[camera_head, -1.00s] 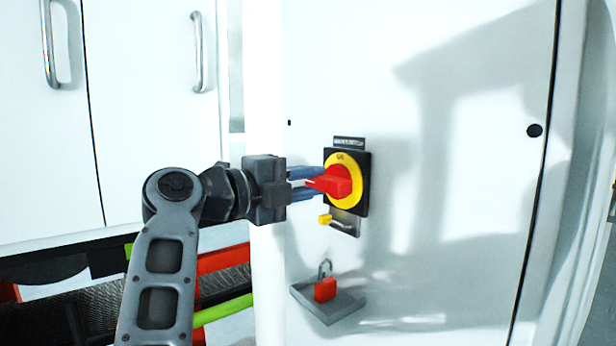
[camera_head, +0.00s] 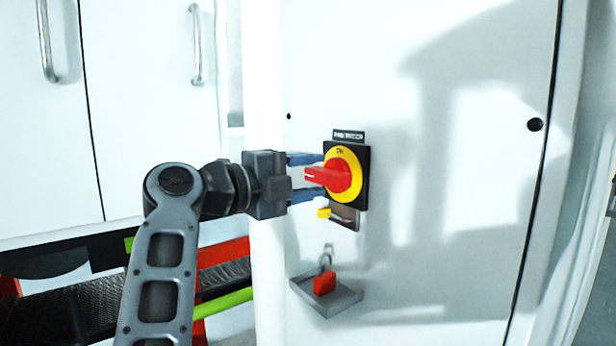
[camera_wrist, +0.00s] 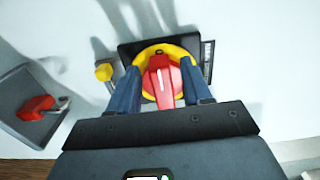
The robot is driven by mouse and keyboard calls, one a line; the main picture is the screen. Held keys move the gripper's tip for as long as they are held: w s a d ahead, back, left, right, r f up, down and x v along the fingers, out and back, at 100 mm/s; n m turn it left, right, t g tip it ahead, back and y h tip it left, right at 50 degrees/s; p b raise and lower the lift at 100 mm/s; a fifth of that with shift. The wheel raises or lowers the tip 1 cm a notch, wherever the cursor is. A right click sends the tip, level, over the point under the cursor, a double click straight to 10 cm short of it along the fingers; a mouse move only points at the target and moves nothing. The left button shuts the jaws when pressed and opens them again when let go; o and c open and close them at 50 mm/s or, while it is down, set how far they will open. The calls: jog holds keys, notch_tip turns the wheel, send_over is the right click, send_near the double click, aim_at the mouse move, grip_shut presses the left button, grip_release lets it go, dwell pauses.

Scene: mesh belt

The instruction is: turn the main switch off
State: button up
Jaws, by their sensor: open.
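The main switch is a red handle (camera_head: 335,176) on a yellow disc (camera_head: 357,164) with a black backplate on the white cabinet door. "ON" shows at the top of the disc. My gripper (camera_head: 306,176) is in front of the switch with its blue fingers apart, one above and one below the handle in the head view. In the wrist view the red handle (camera_wrist: 162,82) lies between the two open fingers (camera_wrist: 162,92). I see a gap at the handle's sides, so it does not look clamped.
A yellow-tipped hasp (camera_head: 342,215) hangs just below the switch. A red padlock (camera_head: 324,282) stands on a small grey shelf (camera_head: 345,301) lower down. Cabinet doors with handles are at left, over a dark mesh belt (camera_head: 110,300) with red and green rails.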

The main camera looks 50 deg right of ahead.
jog(key=shift+a, duration=0.15)
jog(key=v, duration=0.7)
jog(key=shift+a+b, duration=0.25)
jog(key=shift+b, duration=0.05)
jog(key=shift+w, duration=0.15)
